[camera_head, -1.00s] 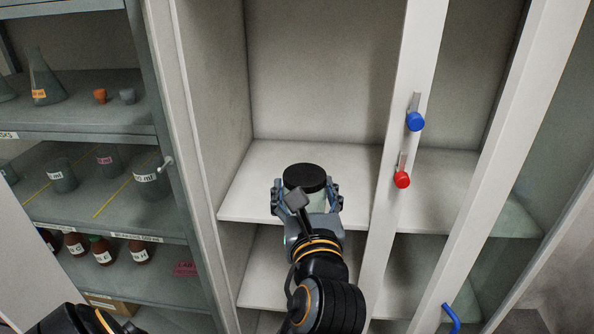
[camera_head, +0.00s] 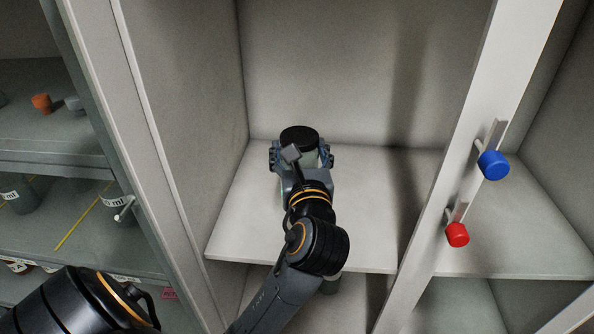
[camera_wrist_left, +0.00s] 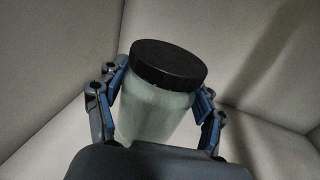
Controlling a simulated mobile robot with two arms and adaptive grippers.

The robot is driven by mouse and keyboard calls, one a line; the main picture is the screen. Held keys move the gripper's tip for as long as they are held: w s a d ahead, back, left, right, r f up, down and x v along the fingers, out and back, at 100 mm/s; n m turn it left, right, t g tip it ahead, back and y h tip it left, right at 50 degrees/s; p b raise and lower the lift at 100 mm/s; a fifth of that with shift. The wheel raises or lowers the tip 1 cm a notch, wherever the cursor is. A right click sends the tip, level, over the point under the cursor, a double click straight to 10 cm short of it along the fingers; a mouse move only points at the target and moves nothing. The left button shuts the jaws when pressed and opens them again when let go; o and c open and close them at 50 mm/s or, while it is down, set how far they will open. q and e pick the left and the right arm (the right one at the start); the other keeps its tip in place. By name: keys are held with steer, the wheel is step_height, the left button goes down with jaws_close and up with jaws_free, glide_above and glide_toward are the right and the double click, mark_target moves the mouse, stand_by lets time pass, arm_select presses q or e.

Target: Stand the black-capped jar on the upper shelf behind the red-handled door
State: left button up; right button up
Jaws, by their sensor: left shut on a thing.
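The jar shows its black cap (camera_head: 299,139) and pale clear body between the fingers of my left gripper (camera_head: 301,160). The left wrist view shows the jar (camera_wrist_left: 157,112) upright with a slight tilt in the picture, with the blue-padded fingers shut on both its sides. It is inside the open compartment, over the upper shelf (camera_head: 240,225) near the back wall. Its base is hidden by the gripper, so I cannot tell whether it touches the shelf. The red handle (camera_head: 457,235) is on the white upright to the right. My right gripper is not in view.
A blue handle (camera_head: 493,165) sits above the red one and sticks out from the same white upright. The upper shelf is bare on both sides of the jar. At the left, a grey cabinet holds labelled glassware (camera_head: 20,193) and an orange stopper (camera_head: 42,103).

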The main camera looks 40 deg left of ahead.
arm_select(q)
steer(key=w+a+f, duration=0.2)
steer(key=f, duration=0.1)
steer(key=w+a+f, duration=0.2)
steer(key=f, duration=0.1)
steer(key=w+a+f, duration=0.2)
steer(key=f, duration=0.1)
steer(key=shift+w+f, duration=0.15)
steer(key=shift+f, duration=0.85)
steer(key=o, duration=1.2)
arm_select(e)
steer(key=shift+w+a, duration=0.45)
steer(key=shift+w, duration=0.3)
arm_select(q)
steer(key=shift+r, duration=0.15)
